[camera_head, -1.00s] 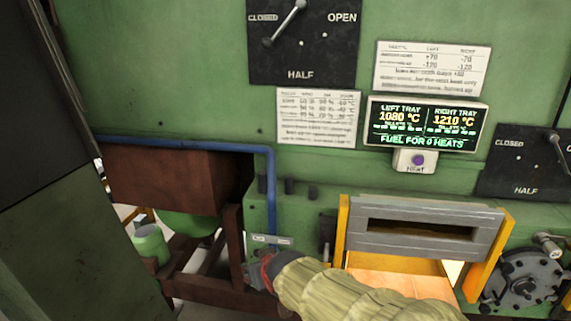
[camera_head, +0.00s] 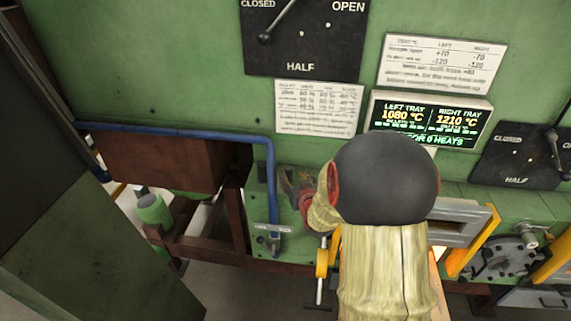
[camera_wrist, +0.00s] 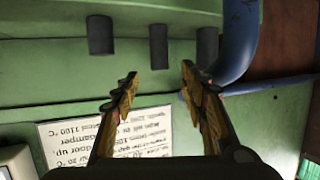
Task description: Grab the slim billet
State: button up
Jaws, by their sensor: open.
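Three dark upright cylindrical billets show in the wrist view, which is turned upside down. The middle one (camera_wrist: 158,47) looks the slimmest, so I take it as the slim billet. The wider left billet (camera_wrist: 100,35) and the right billet (camera_wrist: 207,45) flank it. My gripper (camera_wrist: 159,74) is open and empty, its two fingertips spread on either side of the middle billet's line, with that billet's end just beyond them. In the head view my gripper (camera_head: 292,183) is beside the blue pipe, and the arm and gripper hide the billets.
A blue pipe (camera_wrist: 238,45) runs close by the right billet and bends near my right finger. A white printed sheet (camera_wrist: 90,137) is on the green wall. In the head view, the display (camera_head: 425,120) and the grey furnace door (camera_head: 459,218) are partly behind my arm.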

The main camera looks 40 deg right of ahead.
aim_at(289, 171)
jog(key=shift+w+d, duration=0.15)
jog(key=shift+w, duration=0.05)
jog(key=shift+p+x, duration=1.15)
jog(key=shift+x, duration=2.3)
jog(key=shift+f, duration=0.2)
jog(key=c, duration=0.3)
jog(key=c, duration=0.8)
jog(key=shift+r, duration=0.1)
grip_shut()
